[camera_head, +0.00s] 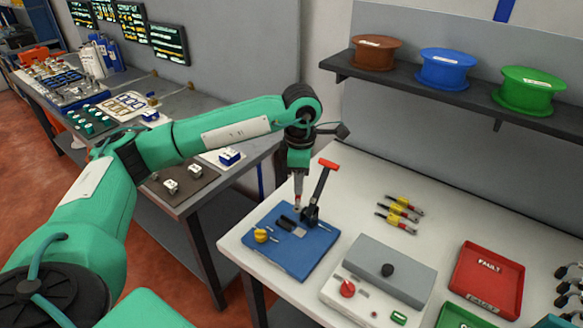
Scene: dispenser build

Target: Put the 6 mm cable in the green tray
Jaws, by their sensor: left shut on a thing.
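My left gripper (298,200) points down over the blue fixture board (290,262) at the table's left. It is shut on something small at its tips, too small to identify. Just right of it stands a black clamp with a red handle (328,165), raised. Several yellow-and-dark pieces with red ends (400,208) lie on the table behind the grey box; they look like short cables, but I cannot tell their sizes. A green tray (455,316) shows only partly at the bottom edge, in front of the red tray. My right gripper is not in view.
A red tray (515,290) marked FAULT lies at the right. A grey test box (385,262) with a red knob stands at the front. Brown, blue and green spools (527,90) sit on a shelf above. The white table (350,215) is clear around the yellow pieces.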

